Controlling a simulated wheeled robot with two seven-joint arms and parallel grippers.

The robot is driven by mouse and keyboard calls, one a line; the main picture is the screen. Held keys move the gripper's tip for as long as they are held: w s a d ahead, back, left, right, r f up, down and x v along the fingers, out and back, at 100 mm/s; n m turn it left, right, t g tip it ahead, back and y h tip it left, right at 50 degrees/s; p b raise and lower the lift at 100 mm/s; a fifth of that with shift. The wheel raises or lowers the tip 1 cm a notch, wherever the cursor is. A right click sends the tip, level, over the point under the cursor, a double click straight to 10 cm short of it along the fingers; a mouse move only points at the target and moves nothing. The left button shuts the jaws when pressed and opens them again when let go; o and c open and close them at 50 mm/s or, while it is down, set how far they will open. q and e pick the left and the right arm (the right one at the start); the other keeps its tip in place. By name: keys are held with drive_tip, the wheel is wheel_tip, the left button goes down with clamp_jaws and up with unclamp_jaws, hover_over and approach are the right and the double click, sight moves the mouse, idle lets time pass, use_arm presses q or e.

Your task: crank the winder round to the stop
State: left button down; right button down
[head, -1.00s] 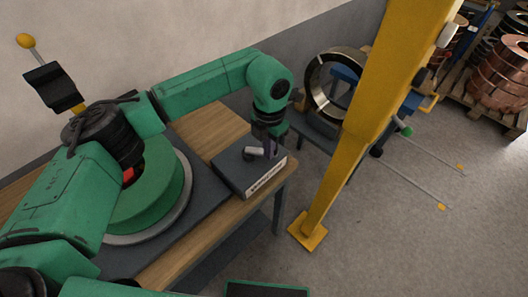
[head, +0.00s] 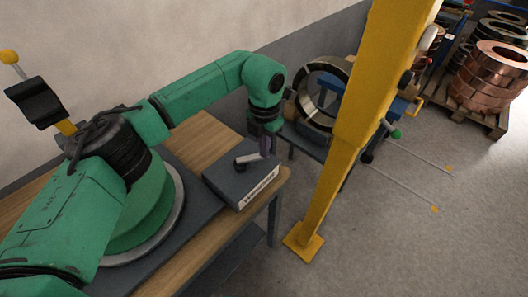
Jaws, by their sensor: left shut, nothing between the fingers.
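A dark grey box (head: 232,188) with a pale label, too small to read, sits on the wooden bench. A short grey crank-like lever (head: 246,160) lies across its top. The arm of my left gripper (head: 265,150) comes in from the left and hangs down over the box's far right side. Its fingers are shut and empty, close to the lever's right end; I cannot tell whether they touch it. My right gripper is out of view.
A yellow post (head: 345,140) rises right of the bench. Behind it a metal ring coil (head: 310,110) sits on a blue stand. Copper coils (head: 490,80) lie on a pallet at far right.

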use_arm(q)
drive_tip(key=shift+w+r, duration=0.15)
drive_tip(key=shift+w, duration=0.55)
drive_tip(key=shift+w+d+f, duration=0.15)
drive_tip(key=shift+w+f, duration=0.05)
drive_tip(key=shift+w, duration=0.35)
drive_tip(key=shift+w+a, duration=0.3)
drive_tip(key=shift+w, duration=0.05)
drive_tip(key=shift+w+a+b, duration=0.25)
drive_tip(key=shift+w+b, duration=0.1)
drive_tip(key=shift+w, duration=0.45)
drive_tip(key=shift+a, duration=0.1)
